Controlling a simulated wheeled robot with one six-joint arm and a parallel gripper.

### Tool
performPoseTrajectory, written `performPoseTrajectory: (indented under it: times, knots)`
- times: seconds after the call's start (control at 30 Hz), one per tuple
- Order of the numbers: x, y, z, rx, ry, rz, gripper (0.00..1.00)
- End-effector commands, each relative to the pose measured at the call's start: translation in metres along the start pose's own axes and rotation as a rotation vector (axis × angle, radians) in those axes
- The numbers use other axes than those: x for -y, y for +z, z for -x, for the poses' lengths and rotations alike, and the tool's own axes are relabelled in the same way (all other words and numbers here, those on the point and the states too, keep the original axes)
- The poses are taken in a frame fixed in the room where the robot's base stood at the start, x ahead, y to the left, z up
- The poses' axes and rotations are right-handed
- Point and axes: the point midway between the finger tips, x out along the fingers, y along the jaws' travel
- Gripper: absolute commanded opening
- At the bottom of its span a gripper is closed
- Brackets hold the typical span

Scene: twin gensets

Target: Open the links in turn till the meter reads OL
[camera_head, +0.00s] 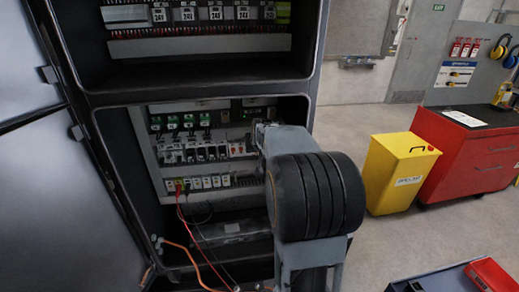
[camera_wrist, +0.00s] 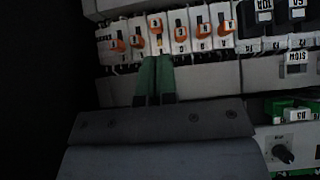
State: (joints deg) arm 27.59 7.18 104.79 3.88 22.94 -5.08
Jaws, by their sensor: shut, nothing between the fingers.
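In the wrist view a row of white link modules (camera_wrist: 202,42) with several orange levers runs along the top. The third module's lever (camera_wrist: 155,24) stands higher than its neighbours' levers. My gripper (camera_wrist: 155,62) is shut and empty, its green fingers just below the third module; I cannot tell whether they touch it. In the head view white modules (camera_head: 206,183) sit low in the open cabinet, and my arm hides my gripper. A red lead (camera_head: 181,208) runs down from the row's left end. No meter reading is legible.
The cabinet's lower bay (camera_head: 157,157) has a rim around it, and its door (camera_head: 40,190) stands open at left. A yellow bin (camera_head: 397,170) and a red tool cabinet (camera_head: 463,155) stand at right. An orange cable (camera_head: 180,248) hangs in front. Floor between is clear.

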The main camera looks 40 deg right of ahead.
Motion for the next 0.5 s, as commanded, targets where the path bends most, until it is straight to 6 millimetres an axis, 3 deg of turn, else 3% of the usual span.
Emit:
performPoseTrajectory:
  times: [0.2, 0.5]
  knots:
    - [0.000, -0.005, 0.027, -0.003, 0.002, -0.001, 0.00]
    - [-0.001, -0.005, 0.035, -0.002, 0.006, -0.005, 0.00]
